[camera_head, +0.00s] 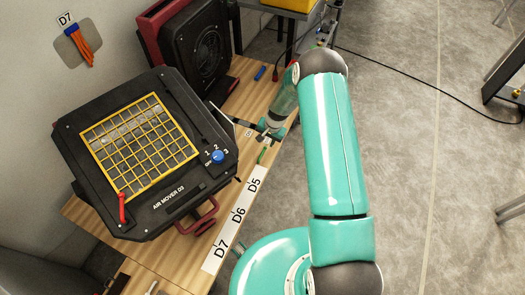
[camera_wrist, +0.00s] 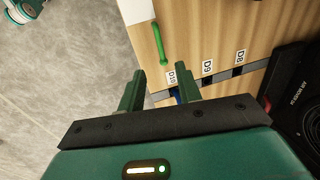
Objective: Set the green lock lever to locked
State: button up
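A green lever (camera_wrist: 160,44) stands out on the wooden bench front in the wrist view, near the D10 label. It lies beyond my fingertips and apart from them. My gripper (camera_wrist: 158,82) is open, with a clear gap between its two green fingers and nothing held. In the head view a small green piece (camera_head: 262,155), which looks like the same lever, shows at the bench edge just below my gripper (camera_head: 262,132). I cannot tell from its angle which setting the lever is in.
The black air mover D3 (camera_head: 175,200), with a blue knob (camera_head: 218,157) and a red lever (camera_head: 122,208), stands left of my arm. Another black and red unit (camera_head: 205,50) stands behind. Labels D10 (camera_wrist: 171,77) and D9 (camera_wrist: 207,67) line a grey strip. Grey floor right is mostly clear.

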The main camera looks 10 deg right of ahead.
aim_at(262, 154)
jog(key=f, duration=0.3)
jog(key=w+a+f, duration=0.1)
jog(key=f, duration=0.7)
jog(key=shift+w+a, duration=0.15)
jog(key=shift+a, duration=0.2)
grip_shut()
